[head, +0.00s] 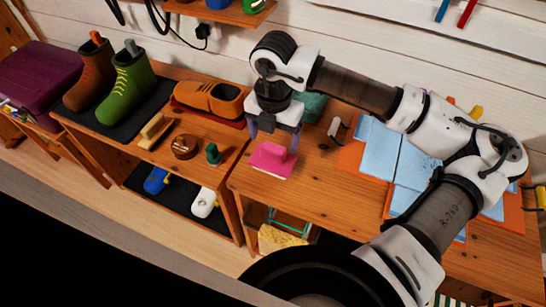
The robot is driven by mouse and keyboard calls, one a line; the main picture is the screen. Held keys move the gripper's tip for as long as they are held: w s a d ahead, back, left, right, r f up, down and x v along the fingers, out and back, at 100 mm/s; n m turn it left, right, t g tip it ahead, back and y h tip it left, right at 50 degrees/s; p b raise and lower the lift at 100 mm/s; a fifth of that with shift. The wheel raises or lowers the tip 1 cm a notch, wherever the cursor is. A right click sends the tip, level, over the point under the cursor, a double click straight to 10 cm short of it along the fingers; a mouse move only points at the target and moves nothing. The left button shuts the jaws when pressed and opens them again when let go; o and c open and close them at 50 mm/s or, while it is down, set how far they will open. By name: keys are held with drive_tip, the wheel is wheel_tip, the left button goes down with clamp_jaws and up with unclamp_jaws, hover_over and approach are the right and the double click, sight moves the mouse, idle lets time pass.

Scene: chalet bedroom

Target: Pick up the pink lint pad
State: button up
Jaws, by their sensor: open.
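The pink lint pad (272,160) sits on the wooden table, near its left front edge. It has a flat base and a raised upright part on top. My gripper (275,138) points down over the pad from behind, its fingers spread apart. The right finger is close to the pad's upright part. I cannot tell whether either finger touches it. The pad appears to rest on the tabletop.
Light blue sheets (378,150) on orange ones lie to the right under my arm. A teal item (312,106) is behind my gripper.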

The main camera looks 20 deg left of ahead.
drive_tip(key=f, duration=0.1)
drive_tip(key=f+p, duration=0.1)
drive_tip(key=f, duration=0.2)
drive_tip(key=shift+s+f+p, duration=0.25)
drive_tip(key=shift+f+p, duration=0.15)
drive_tip(key=c, duration=1.1)
